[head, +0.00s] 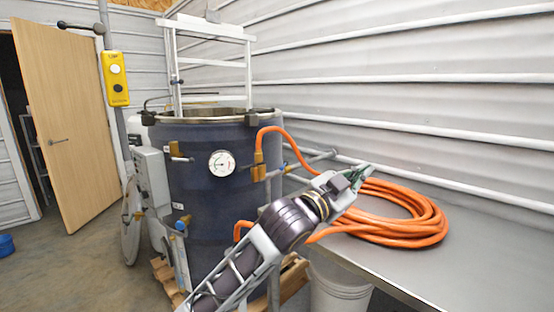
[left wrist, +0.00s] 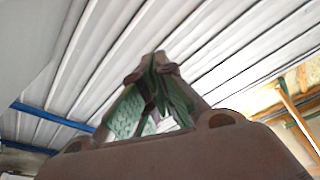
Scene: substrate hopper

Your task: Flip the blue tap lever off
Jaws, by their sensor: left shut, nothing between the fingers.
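My left gripper (head: 364,172) is shut and empty, well to the right of the drum, above the grey bench near the orange hose. My right gripper is not in view.
The orange hose (head: 425,228) lies coiled on the grey bench (head: 365,258) and runs to a brass fitting (head: 259,165) on the drum. A round gauge (head: 222,163) is on the drum's front. A white bucket (head: 340,292) stands under the bench. Floor at left is mostly clear.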

